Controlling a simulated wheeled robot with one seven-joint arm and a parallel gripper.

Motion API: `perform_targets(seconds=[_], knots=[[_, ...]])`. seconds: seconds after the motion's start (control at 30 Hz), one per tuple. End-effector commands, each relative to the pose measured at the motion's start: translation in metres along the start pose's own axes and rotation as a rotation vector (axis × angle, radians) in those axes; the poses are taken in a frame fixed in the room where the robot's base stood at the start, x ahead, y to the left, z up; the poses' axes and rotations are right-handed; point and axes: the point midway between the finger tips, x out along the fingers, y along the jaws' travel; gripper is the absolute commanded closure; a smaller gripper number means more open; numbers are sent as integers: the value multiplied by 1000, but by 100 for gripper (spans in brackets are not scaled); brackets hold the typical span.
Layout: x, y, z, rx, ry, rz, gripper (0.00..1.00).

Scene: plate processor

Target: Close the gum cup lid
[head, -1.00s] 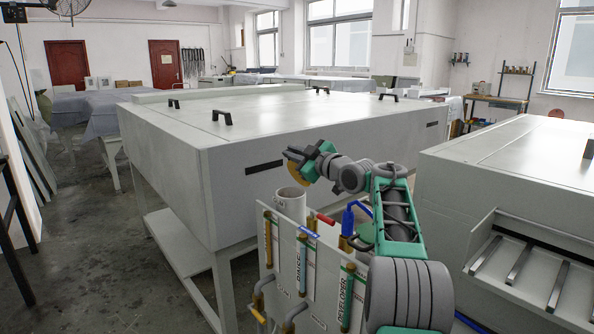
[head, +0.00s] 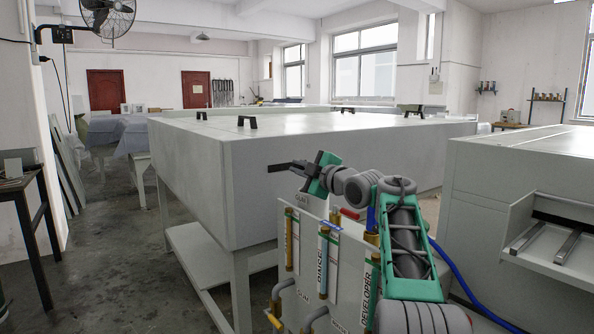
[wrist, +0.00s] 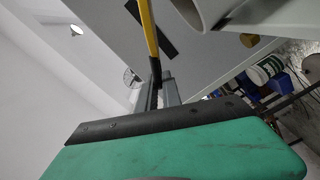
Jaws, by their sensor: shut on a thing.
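The gum cup (head: 313,206) is a pale cup with a dark label, at the top left corner of the panel in the head view. In the wrist view the cup (wrist: 205,12) shows as a white round wall at the top, partly cut off. My gripper (head: 285,166) is just above the cup and points left. In the wrist view, its dark fingers (wrist: 159,88) are shut on a thin yellow piece, the lid (wrist: 150,38), seen edge-on. The lid stands beside the cup's rim, apart from it in that view. In the head view I cannot make out the lid clearly.
A panel (head: 345,283) with vertical pipes labelled Rinse and Developer stands below my gripper. A large pale cabinet (head: 190,185) with black handles is right behind it. Another machine (head: 500,200) stands at the right. The floor at the left is open.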

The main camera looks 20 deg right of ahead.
Motion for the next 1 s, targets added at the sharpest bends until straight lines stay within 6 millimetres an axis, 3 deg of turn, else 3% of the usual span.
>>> perform_targets(seconds=[0.37,0.4,0.63,0.87,1.0], knots=[[0,0,2,2,-3,0,100],[0,0,2,2,-3,0,88],[0,0,1,2,-2,0,69],[-1,0,1,2,-2,0,69],[-15,1,2,1,-5,2,69]])
